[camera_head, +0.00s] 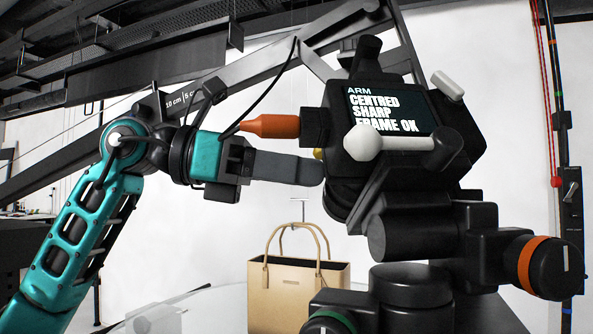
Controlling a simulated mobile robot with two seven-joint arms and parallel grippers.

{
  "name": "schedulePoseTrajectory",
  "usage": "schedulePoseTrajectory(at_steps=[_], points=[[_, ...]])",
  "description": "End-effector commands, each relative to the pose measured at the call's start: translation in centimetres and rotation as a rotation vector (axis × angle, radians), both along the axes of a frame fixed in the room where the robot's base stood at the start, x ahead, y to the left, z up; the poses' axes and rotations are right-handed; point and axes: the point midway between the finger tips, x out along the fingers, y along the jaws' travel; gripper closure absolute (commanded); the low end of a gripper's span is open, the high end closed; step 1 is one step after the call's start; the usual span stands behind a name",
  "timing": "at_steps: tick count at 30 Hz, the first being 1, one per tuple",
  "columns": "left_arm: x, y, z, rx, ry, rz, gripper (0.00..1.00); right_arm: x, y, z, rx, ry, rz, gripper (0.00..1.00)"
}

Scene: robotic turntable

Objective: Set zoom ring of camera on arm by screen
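The black camera on its arm (345,190) fills the right half. Its screen (388,110) reads "ARM CENTRED SHARP FRAME OK". A white-tipped lever (362,143) crosses below the text, and an orange handle (270,126) sticks out to the left. Which part is the zoom ring, I cannot tell. A knob with an orange band (540,267) and white mark is at the lower right; a green-banded part (330,318) is at the bottom. My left gripper (318,171) reaches the camera's left side, below the orange handle. Its finger gap is not visible. My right gripper is not in view.
A tan handbag (298,290) stands on the pale round table (215,306) below the camera. A dark beam (230,80) and a black cable run behind and above my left gripper. A dark post with red cords (566,150) stands at the right.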

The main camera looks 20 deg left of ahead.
Motion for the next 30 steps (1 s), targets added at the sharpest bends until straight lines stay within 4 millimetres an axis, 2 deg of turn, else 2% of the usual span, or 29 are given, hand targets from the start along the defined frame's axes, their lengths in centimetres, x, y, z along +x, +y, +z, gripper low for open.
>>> schedulePoseTrajectory(at_steps=[7,11,24,30], points=[[-0.1,0.1,0.0,0.0,-0.001,-0.001,0.54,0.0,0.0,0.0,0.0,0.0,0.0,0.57],[-0.4,1.1,0.1,-0.001,-0.001,0.002,0.54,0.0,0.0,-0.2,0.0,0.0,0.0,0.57],[-4.2,9.2,1.4,-0.001,0.0,0.003,0.54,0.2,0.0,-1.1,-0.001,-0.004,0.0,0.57],[-5.2,11.2,1.8,0.0,0.0,0.001,0.54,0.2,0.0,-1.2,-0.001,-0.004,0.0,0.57]])
